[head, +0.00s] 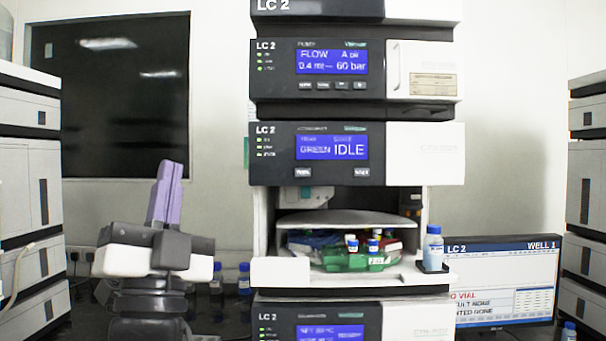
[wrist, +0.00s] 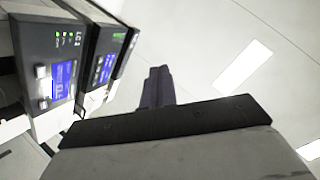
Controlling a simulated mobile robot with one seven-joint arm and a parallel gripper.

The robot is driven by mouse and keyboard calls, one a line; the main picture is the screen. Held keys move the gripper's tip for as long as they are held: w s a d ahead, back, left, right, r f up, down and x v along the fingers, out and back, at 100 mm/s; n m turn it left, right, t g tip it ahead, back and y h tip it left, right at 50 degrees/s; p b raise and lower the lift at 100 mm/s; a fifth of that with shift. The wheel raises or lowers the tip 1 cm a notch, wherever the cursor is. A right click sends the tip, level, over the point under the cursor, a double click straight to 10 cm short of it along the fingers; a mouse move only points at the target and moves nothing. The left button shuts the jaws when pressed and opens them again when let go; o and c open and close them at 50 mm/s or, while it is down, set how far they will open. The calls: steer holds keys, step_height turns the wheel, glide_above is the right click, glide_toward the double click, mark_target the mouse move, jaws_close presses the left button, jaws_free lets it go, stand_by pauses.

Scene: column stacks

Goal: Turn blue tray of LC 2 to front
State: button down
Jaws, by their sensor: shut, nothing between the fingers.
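The LC 2 stack stands in the middle of the head view. Its open sampler bay (head: 343,218) holds a round carousel of trays under a pale cover. The green tray (head: 350,262) is at the front, with blue-capped vials in it. The blue tray (head: 312,239) shows behind it at the left, mostly hidden. The sampler display (head: 332,147) reads GREEN and IDLE. My gripper (head: 167,180) is left of the stack, pointing up, shut and empty, apart from everything. Its fingers (wrist: 158,88) also show in the wrist view, against the ceiling.
A blue-capped bottle (head: 433,248) stands at the right of the bay's front ledge. A monitor (head: 505,280) headed LC 2, WELL 1 is at the right. Other stacks stand at far left (head: 28,160) and far right (head: 588,190). Bottles (head: 244,280) stand behind my arm.

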mark_target(303, 172)
steer(key=w+d+m+g+h, duration=0.6)
steer(key=w+d+m+h, duration=0.3)
steer(key=d+m+h, duration=0.3)
steer(key=d, duration=0.3)
steer(key=shift+w+f, duration=0.15)
steer(key=shift+f, duration=0.15)
steer(key=shift+w+p, duration=0.55)
steer(key=shift+w, duration=3.85)
steer(key=shift+w, duration=0.1)
steer(key=shift+w, duration=0.3)
steer(key=shift+w, duration=0.45)
steer(key=shift+s, duration=0.85)
